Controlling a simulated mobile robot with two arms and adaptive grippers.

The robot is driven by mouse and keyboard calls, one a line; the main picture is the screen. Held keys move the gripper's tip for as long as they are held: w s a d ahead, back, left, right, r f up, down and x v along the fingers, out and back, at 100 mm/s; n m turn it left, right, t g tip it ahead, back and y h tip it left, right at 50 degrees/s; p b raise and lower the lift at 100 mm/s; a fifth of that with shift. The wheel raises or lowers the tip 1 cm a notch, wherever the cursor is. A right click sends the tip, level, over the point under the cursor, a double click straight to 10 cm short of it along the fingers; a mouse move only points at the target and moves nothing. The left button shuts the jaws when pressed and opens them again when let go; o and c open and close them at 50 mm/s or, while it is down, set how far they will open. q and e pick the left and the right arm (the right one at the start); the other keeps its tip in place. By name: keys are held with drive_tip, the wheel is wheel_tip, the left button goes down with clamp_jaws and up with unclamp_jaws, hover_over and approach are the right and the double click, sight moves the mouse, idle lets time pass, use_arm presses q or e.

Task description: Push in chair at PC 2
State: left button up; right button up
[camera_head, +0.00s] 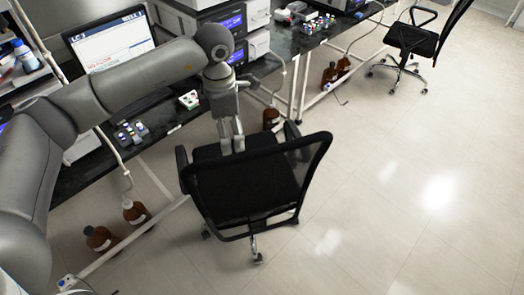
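A black office chair (250,185) with armrests and a mesh back stands on the floor beside the lab bench. Its backrest faces the lower right and its seat front points towards the bench. My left gripper (232,150) reaches in from the left over the bench edge and points down at the front of the seat. Its two fingers look apart with nothing between them. I cannot tell whether they touch the seat. A computer screen (108,45) with a white page and red text stands on the bench at upper left. My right gripper is not in view.
The dark bench (170,122) carries instruments (235,22) and small vials. Brown bottles (135,211) stand on the floor near a white bench rail (145,229). More bottles stand under the bench. A second black chair (415,40) is at upper right. The floor at right is clear.

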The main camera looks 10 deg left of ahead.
sight(231, 157)
use_arm(q)
wheel_tip(231, 157, down, 8)
drive_tip(key=b, duration=0.3)
drive_tip(key=shift+a+r, duration=0.1)
drive_tip(key=shift+r, duration=0.15)
wheel_tip(231, 157, down, 6)
drive_tip(key=b, duration=0.5)
drive_tip(key=shift+r+b, duration=0.1)
drive_tip(key=shift+b, duration=0.3)
drive_tip(key=shift+r, duration=0.1)
